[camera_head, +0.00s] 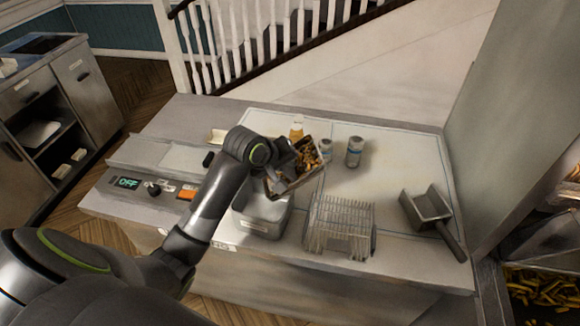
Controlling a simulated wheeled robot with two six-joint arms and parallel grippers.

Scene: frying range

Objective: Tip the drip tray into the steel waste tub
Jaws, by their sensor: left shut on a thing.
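My left gripper (284,155) is shut on the drip tray (299,181), partly hidden behind the wrist. The tray is tilted and holds brown and yellow bits. It is held above the counter, over the back right part of the steel waste tub (262,219). The tub is an open grey box with a pale label on its front, and my arm and the tray hide part of its opening. I cannot tell whether any bits are in the tub. My right gripper is not in view.
A wire basket (340,225) stands right of the tub, and a scoop (428,208) with a dark handle lies further right. A fryer panel (150,188) is at left. The counter's back right is clear.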

